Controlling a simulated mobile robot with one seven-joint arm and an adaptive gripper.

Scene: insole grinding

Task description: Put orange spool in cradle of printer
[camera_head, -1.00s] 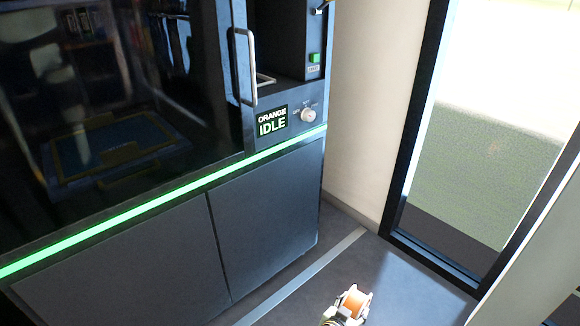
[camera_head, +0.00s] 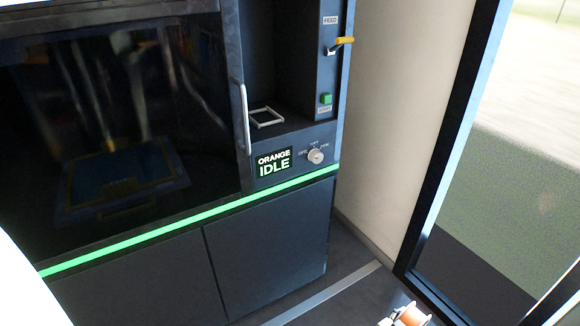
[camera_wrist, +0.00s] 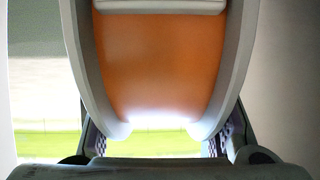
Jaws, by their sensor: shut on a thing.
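The orange spool (camera_head: 414,317) is at the bottom edge of the head view, right of centre, partly cut off. It fills most of the wrist view (camera_wrist: 160,62), an orange core between two pale grey flanges. My gripper (camera_head: 400,314) is shut on the spool and holds it in front of the printer, well apart from it. The printer (camera_head: 270,240) is a dark cabinet with a green light strip. Its cradle (camera_head: 267,117), a small pale square frame, sits empty in the open bay at the upper middle. The display (camera_head: 274,163) reads ORANGE IDLE.
A dark-framed window (camera_head: 437,150) stands at the right. Floor in front is clear.

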